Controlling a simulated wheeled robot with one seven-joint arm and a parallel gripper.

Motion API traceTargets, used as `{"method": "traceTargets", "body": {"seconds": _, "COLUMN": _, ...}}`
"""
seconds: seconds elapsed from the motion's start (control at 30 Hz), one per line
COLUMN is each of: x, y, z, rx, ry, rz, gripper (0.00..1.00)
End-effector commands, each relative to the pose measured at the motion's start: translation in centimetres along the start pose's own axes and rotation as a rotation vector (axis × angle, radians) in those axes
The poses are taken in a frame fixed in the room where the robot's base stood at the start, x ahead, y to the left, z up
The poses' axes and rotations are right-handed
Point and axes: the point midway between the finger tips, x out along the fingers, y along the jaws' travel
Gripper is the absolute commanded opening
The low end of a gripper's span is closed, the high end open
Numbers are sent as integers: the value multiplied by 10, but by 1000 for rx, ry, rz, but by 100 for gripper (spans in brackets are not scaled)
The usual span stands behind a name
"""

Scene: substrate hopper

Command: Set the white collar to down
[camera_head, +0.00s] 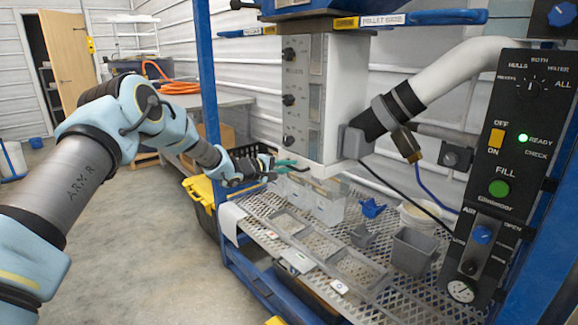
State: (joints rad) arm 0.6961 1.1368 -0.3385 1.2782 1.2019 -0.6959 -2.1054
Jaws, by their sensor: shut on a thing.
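The white collar (322,168) appears to be the pale lower end of the tall white hopper housing (346,95), above the mesh shelf. Its exact edges are hard to make out at this size. My gripper (288,166), with teal fingers, reaches in from the left at the housing's lower left edge. Its jaws are shut on a small part there, which I take to be the collar's edge or tab; the fingers hide most of the grip.
Below, the mesh shelf (400,285) holds clear bins (325,208), a grey tub (412,250), a blue scoop (371,208) and a white bucket (420,217). A blue post (208,75) stands close to my arm. The control panel (500,170) is at right. Open floor lies left.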

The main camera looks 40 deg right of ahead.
Motion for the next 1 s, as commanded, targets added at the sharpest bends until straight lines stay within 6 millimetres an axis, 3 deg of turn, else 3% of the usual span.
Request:
{"method": "traceTargets", "body": {"seconds": 0.1, "x": 4, "y": -26, "z": -1, "rx": -4, "ry": 2, "rz": -6, "gripper": 0}}
{"method": "traceTargets", "body": {"seconds": 0.2, "x": 6, "y": -33, "z": -2, "rx": -2, "ry": 3, "rz": -5, "gripper": 0}}
{"method": "traceTargets", "body": {"seconds": 0.43, "x": 5, "y": -34, "z": -1, "rx": -2, "ry": 3, "rz": -9, "gripper": 0}}
{"method": "traceTargets", "body": {"seconds": 0.47, "x": 5, "y": -35, "z": -1, "rx": -2, "ry": 3, "rz": -9, "gripper": 17}}
{"method": "traceTargets", "body": {"seconds": 0.57, "x": 5, "y": -35, "z": -1, "rx": -3, "ry": 3, "rz": -9, "gripper": 27}}
{"method": "traceTargets", "body": {"seconds": 1.0, "x": -1, "y": -33, "z": -1, "rx": -2, "ry": 2, "rz": -6, "gripper": 27}}
